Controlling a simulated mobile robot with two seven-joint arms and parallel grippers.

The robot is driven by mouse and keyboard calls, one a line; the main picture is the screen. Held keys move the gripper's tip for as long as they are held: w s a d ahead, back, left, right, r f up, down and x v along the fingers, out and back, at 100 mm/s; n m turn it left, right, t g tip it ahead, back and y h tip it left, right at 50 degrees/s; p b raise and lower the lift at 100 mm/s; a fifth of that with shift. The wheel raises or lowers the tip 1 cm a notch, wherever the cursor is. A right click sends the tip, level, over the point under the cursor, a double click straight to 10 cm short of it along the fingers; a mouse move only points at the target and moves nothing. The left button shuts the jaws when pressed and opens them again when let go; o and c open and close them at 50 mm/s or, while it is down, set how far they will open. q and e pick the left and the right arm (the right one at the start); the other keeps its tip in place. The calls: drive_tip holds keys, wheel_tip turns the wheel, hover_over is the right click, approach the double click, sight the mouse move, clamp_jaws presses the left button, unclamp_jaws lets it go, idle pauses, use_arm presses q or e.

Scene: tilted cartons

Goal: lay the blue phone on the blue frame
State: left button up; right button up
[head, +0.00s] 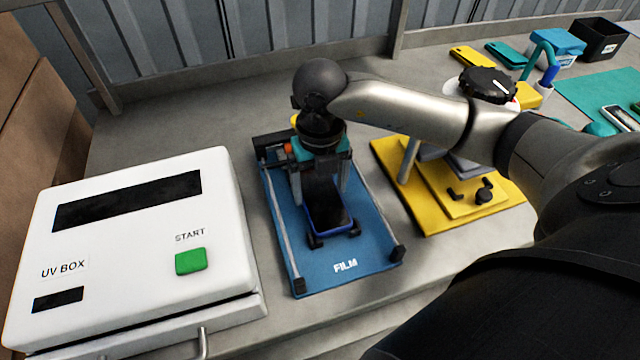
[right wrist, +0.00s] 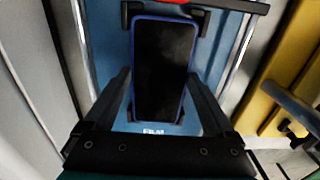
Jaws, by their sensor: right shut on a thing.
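The blue phone (head: 328,208) has a dark screen facing up and a blue edge. It is over the middle of the blue frame (head: 375,245), which is marked FILM, among small black corner stops. My right gripper (head: 322,190) reaches down from above and is shut on the phone. In the right wrist view the phone (right wrist: 165,65) lies lengthwise between the fingers (right wrist: 160,78), with black stops at its ends. I cannot tell whether its underside touches the blue frame (right wrist: 228,45). My left gripper is not in view.
A white UV box (head: 130,240) with a green START button stands left of the frame. A yellow fixture (head: 430,215) stands to the right. Yellow and teal phones, a blue box (head: 557,48), a black bin (head: 600,38) and a teal mat (head: 590,95) are at the back right.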

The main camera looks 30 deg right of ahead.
drive_tip(key=o, duration=1.3)
drive_tip(key=shift+c, duration=0.2)
wheel_tip(320, 180, up, 15)
drive_tip(key=p, duration=0.2)
drive_tip(key=shift+r, duration=0.15)
